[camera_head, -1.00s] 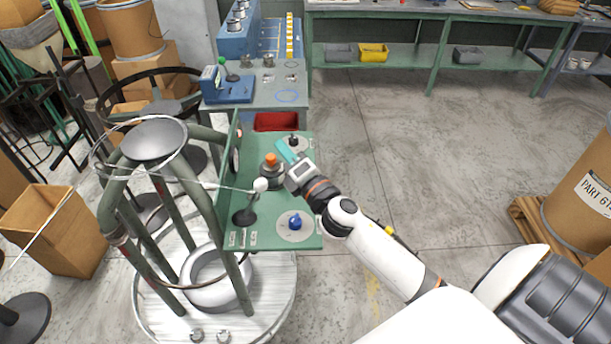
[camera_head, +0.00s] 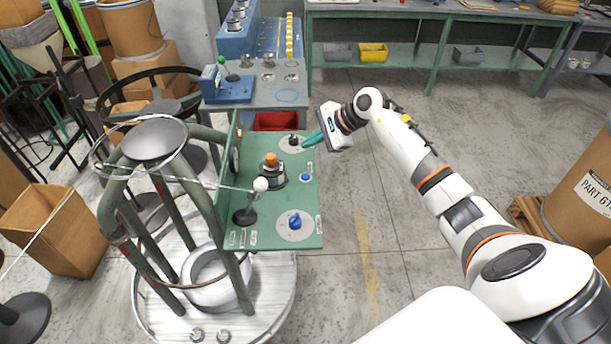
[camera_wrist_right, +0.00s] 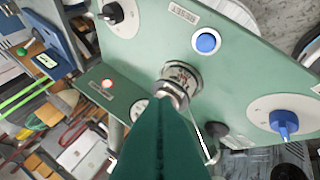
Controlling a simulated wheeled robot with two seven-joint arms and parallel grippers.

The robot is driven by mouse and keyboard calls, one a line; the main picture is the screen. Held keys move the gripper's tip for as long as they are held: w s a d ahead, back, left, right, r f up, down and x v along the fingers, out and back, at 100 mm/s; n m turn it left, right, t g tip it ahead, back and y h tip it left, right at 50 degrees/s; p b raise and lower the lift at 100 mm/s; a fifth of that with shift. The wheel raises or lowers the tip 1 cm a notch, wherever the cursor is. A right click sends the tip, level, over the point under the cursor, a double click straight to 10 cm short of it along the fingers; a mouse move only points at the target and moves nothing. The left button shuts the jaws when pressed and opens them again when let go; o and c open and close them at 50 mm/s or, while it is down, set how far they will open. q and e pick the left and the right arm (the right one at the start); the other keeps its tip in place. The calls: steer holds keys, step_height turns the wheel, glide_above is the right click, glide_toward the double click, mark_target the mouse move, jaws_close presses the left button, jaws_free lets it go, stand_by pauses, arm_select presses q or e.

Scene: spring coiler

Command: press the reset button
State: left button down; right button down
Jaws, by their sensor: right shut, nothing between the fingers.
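The green control panel (camera_head: 268,217) carries a small round blue button (camera_head: 305,177) near its right edge. The button also shows in the right wrist view (camera_wrist_right: 207,42), beside a label that appears to read RESET (camera_wrist_right: 184,14). My right gripper (camera_head: 306,143), with teal fingers, is shut and empty. It is at the panel's upper right, beside the black knob (camera_head: 293,139), apart from the blue button. In the right wrist view, the closed fingers (camera_wrist_right: 168,112) hide part of the panel. My left gripper is not in view.
An orange-topped control (camera_head: 271,160), a white-balled lever (camera_head: 260,184) and a blue knob (camera_head: 295,221) stand up from the panel. A red bin (camera_head: 276,121) sits behind the panel.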

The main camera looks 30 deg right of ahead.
mark_target(306, 176)
steer(key=shift+f, duration=0.1)
step_height(306, 176, down, 8)
steer(key=b, duration=0.3)
steer(key=shift+b, duration=0.35)
steer(key=shift+f+b, duration=0.4)
steer(key=shift+b, duration=0.15)
steer(key=shift+r, duration=0.1)
stand_by(1.4)
steer(key=shift+f+b, duration=0.45)
steer(key=shift+b, duration=0.2)
